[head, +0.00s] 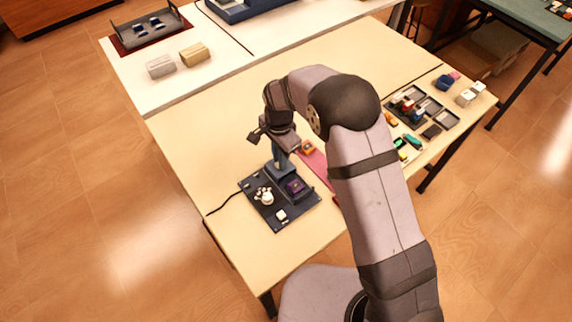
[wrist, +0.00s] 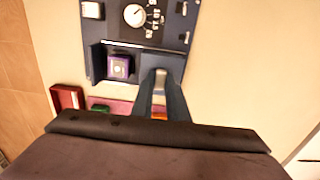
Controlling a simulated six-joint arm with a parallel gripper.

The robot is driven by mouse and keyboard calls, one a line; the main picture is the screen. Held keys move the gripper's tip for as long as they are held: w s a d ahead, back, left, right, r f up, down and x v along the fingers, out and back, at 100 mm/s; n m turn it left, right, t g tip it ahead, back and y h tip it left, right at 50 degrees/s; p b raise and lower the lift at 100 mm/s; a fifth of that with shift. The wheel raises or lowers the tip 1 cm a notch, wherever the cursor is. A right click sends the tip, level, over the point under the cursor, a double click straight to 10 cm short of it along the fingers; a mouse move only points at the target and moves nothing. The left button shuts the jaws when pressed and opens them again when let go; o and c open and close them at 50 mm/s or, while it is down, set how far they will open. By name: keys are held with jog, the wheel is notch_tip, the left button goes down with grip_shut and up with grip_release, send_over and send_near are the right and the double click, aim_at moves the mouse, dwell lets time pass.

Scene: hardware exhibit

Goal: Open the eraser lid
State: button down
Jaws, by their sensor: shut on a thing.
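The eraser is a dark box (wrist: 94,62) on a dark panel, with a purple chip (wrist: 119,67) exposed inside it; the chip also shows in the head view (head: 295,186). A slate-coloured part that looks like the eraser lid (wrist: 148,61) lies beside the chip, so the box's chip side is uncovered. My gripper (wrist: 160,88) points down at this part and also shows in the head view (head: 279,163). Its fingers are shut on a small pale piece between the tips, seemingly the lid's handle. The fingers hide part of the lid.
The panel (head: 283,222) also bears a white dial (wrist: 134,15) and small switches. A pink strip (head: 318,172) and several small coloured items lie behind and to the right. Two small boxes (head: 194,54) stand on the white table. The left tabletop is clear.

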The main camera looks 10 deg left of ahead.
jog(key=c, duration=1.7)
grip_release()
jog(key=shift+r, duration=0.15)
jog(key=shift+r+b, duration=1.15)
jog(key=shift+r, duration=2.45)
jog(key=shift+d+r, duration=0.1)
jog(key=shift+d, duration=0.3)
jog(key=s+d+r+n, duration=0.1)
jog(key=s+d+n, duration=0.15)
jog(key=d, duration=0.45)
jog(key=s+d+r+n, duration=0.1)
jog(key=s+d+r, duration=0.15)
jog(key=d, duration=0.35)
jog(key=s+d+n, duration=0.1)
jog(key=s+d, duration=0.2)
jog(key=s, duration=0.2)
jog(key=s+d+f+n, duration=0.1)
jog(key=s+d+n, duration=0.1)
jog(key=s+d, duration=0.2)
jog(key=s+d+f+n, duration=0.1)
jog(key=s+d+n, duration=0.1)
jog(key=s, duration=0.4)
jog(key=shift+d+f+n, duration=0.25)
jog(key=shift+d, duration=0.45)
